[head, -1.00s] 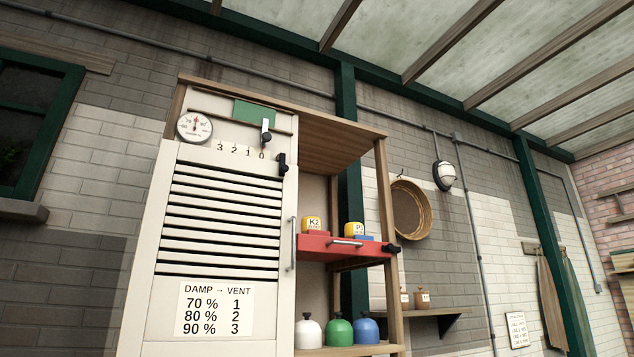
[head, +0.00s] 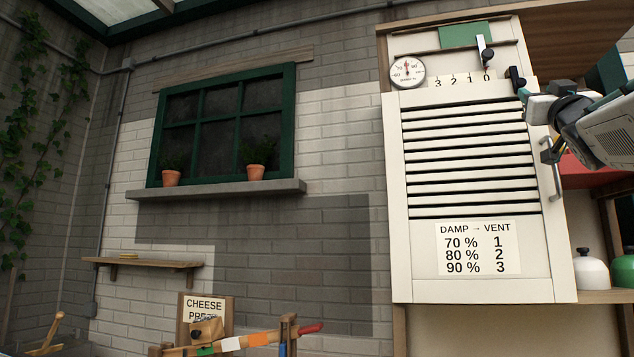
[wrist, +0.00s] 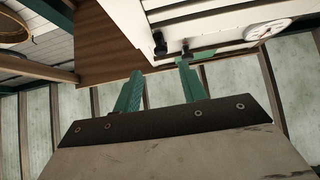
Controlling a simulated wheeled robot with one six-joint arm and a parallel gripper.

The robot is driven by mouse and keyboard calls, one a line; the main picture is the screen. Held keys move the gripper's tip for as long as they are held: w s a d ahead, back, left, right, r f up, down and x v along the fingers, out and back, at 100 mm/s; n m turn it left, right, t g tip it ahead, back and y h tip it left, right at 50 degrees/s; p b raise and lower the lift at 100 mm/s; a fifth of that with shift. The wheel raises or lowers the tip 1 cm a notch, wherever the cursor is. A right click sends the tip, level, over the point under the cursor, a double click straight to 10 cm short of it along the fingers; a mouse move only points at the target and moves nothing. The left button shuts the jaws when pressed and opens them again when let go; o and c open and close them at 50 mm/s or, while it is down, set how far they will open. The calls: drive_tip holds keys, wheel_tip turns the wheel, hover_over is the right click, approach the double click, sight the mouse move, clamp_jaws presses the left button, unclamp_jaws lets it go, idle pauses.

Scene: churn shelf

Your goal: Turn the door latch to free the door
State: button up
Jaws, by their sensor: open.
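The cream louvred door (head: 470,215) hangs shut on the cabinet in the head view. The black door latch (head: 516,80) sits at the door's top right corner. It also shows in the wrist view (wrist: 160,43), ahead of and between my fingers, and looks apart from them. My gripper (wrist: 160,68) is open and empty, with two green fingers spread. In the head view my arm enters from the right, with its end close to the latch and the door's upper right edge. The metal door handle (head: 553,168) stands below my gripper, partly hidden.
Above the door are a round dial (head: 406,72), a 3-2-1-0 scale and a black-tipped slider (head: 484,50) with a green plate. A damp-to-vent card (head: 477,248) is on the door. Open shelves with a white bottle (head: 590,270) are at the right. The wall at left has a window (head: 222,125).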

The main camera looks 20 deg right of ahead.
sight(522, 83)
drive_tip(key=x, duration=0.7)
drive_tip(key=shift+w+r, duration=0.25)
drive_tip(key=shift+r, duration=0.05)
clamp_jaws()
